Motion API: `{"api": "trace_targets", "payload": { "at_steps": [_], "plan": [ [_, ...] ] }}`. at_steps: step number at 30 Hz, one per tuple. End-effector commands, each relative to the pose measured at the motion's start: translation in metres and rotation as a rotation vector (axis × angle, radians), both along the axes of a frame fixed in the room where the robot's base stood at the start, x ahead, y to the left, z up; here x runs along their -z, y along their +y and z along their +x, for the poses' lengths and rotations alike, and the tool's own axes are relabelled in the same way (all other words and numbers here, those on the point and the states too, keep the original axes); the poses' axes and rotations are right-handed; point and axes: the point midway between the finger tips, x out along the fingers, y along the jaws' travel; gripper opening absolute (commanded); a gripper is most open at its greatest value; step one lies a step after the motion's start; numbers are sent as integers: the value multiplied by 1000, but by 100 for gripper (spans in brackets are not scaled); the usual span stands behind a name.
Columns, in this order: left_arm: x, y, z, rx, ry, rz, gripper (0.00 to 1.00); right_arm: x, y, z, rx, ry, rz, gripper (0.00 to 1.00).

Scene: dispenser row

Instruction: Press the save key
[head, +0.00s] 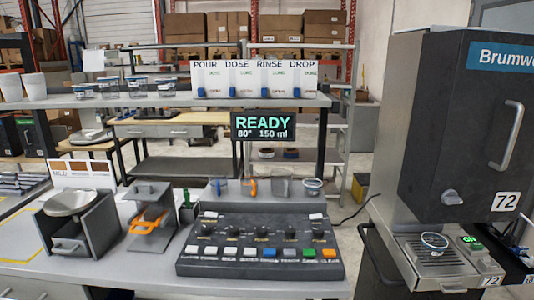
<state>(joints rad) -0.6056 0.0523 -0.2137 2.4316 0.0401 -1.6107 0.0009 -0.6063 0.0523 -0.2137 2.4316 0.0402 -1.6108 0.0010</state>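A dark control panel (262,268) sits on the grey bench in the middle of the head view. Along its front is a row of keys: white keys (210,250) on the left, then a blue key (269,252), a grey key (289,253), a green key (309,253) and an orange key (329,253) at the right end. The labels under the keys are too small to read surely, so I cannot tell which is the save key. Several black knobs (233,232) stand behind the keys. A display (262,126) above reads READY, 80°, 150 ml. Neither gripper is in view.
A tall dark Brumwell machine (460,120) stands to the right, with a cup (435,240) on its drip tray. Space in front of the keys looks clear.

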Motion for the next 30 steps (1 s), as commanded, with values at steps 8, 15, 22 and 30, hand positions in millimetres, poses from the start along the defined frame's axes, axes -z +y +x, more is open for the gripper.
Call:
{"api": "trace_targets", "payload": {
  "at_steps": [8,15,22,30],
  "plan": [
    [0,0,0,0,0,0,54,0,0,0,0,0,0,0],
    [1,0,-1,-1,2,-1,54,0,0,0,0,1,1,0],
    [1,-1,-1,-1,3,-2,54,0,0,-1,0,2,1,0],
    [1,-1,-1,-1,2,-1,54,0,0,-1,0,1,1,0]
  ]
}}
